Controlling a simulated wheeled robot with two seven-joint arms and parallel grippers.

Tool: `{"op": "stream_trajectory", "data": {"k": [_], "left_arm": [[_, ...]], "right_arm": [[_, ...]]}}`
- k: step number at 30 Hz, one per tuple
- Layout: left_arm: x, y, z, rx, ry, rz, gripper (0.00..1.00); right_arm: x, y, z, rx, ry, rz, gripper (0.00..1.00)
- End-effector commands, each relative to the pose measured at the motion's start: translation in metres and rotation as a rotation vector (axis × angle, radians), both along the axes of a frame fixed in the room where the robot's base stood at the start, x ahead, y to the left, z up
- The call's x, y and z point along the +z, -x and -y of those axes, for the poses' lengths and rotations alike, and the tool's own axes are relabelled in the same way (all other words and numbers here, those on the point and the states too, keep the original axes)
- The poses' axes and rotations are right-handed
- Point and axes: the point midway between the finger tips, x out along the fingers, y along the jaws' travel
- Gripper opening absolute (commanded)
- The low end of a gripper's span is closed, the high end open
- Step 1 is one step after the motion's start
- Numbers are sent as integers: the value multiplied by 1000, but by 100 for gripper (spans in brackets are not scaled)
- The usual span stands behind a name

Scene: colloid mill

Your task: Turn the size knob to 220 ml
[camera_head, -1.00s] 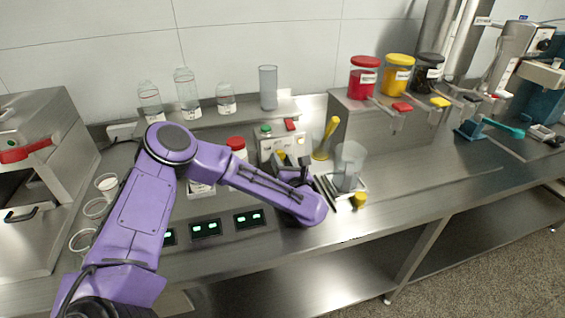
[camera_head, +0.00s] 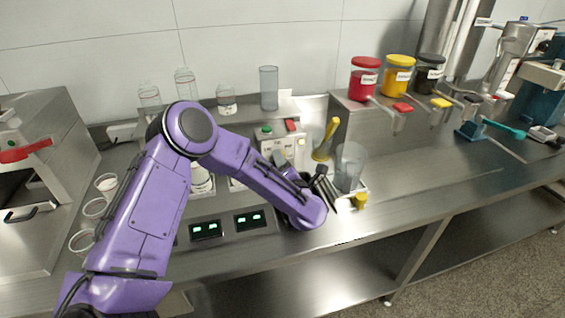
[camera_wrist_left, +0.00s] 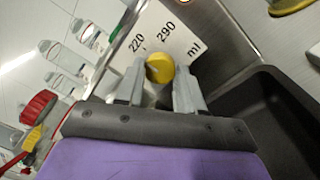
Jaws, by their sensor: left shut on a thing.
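The size knob is a round yellow knob (camera_wrist_left: 160,68) beside a white label plate (camera_wrist_left: 158,38) printed 220, 290 and ml in the left wrist view. In the head view the yellow knob (camera_head: 360,200) is low on the bench, in front of a clear beaker (camera_head: 349,166). My left gripper (camera_wrist_left: 160,82) is shut on the knob, with one grey finger on either side. In the head view my left gripper (camera_head: 335,193) reaches the knob from the left. Which mark the knob points at is hard to tell. My right gripper is not in view.
A control box (camera_head: 284,150) with green and red buttons and a yellow-handled item (camera_head: 326,138) stand behind my left gripper. Small displays (camera_head: 206,230) lie on the bench near my forearm. Jars and dispensers (camera_head: 369,78) stand back right.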

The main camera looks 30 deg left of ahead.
Motion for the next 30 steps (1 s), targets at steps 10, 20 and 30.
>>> {"op": "stream_trajectory", "data": {"k": [10, 20, 30], "left_arm": [[1, 0, 0, -2, -19, -19, 7], [1, 0, 0, -2, -19, -19, 63], [5, 0, 0, -1, -17, -17, 63]], "right_arm": [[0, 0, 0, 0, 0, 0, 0], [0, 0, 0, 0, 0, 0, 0], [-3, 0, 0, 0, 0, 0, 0]]}}
